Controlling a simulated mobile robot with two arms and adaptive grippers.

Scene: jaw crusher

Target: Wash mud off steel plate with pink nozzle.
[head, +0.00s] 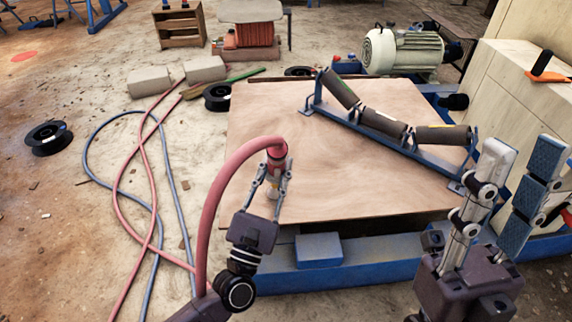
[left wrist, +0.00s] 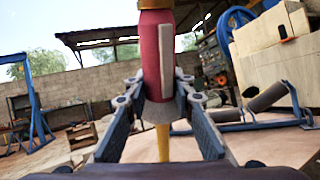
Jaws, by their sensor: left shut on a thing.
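The pink nozzle (head: 277,153) is held by my left gripper (head: 273,182) above the wooden board, with a pink hose curving from its top. In the left wrist view, the nozzle (left wrist: 156,60) stands nearly upright between the two fingers (left wrist: 160,110), which close on its grey lower collar; a yellow tip points down. My right gripper (head: 528,160) is at the right, empty, with its two fingers spread apart. I cannot make out a muddy steel plate in either view.
A blue frame with grey rollers (head: 385,124) lies on the wooden board (head: 255,110). A motor (head: 402,50) stands behind it, and a pale wooden box (head: 500,85) at right. Pink and blue hoses (head: 150,215) and a black spool (head: 48,138) lie on the ground at left.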

